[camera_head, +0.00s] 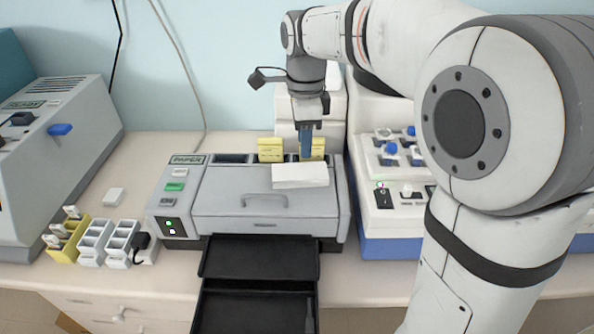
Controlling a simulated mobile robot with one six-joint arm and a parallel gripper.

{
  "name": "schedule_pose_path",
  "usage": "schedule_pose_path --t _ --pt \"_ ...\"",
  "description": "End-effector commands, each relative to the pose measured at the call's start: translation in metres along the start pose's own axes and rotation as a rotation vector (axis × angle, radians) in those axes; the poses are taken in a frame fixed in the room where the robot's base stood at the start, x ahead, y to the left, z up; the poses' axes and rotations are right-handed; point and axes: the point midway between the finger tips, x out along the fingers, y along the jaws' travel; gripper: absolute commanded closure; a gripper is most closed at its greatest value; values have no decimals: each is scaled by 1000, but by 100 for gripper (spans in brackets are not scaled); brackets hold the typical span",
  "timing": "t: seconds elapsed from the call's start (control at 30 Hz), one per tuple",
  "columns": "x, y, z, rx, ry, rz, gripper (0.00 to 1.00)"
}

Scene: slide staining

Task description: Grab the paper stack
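The paper stack (300,176) is a white, flat block lying on top of the grey slide staining machine (235,196), right of its middle. My gripper (305,156) points down just behind the stack's back edge as seen from here, near the machine's back slots. Its fingers appear as one narrow dark-blue shape, so whether they are open or shut is unclear. I see no paper held in it. Contact between the fingertips and the stack or slots cannot be told.
Yellow racks (270,150) stand in the back slots, one partly behind my gripper. A black tray (258,257) extends from the machine's front. White and yellow slide racks (95,240) stand at left. A white-and-blue device (385,222) stands close at right, behind my arm.

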Motion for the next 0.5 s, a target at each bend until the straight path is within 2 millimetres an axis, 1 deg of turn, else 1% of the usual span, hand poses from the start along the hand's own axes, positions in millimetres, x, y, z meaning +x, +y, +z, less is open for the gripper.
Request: schedule_pose_path --t 0.03,0.17,0.23,0.5 --pt "0 0 -2 5 0 0 60" --pt "1 -1 -6 12 0 1 50" --pt "4 -1 -7 15 0 1 44" --pt "32 -2 -9 19 1 4 22"
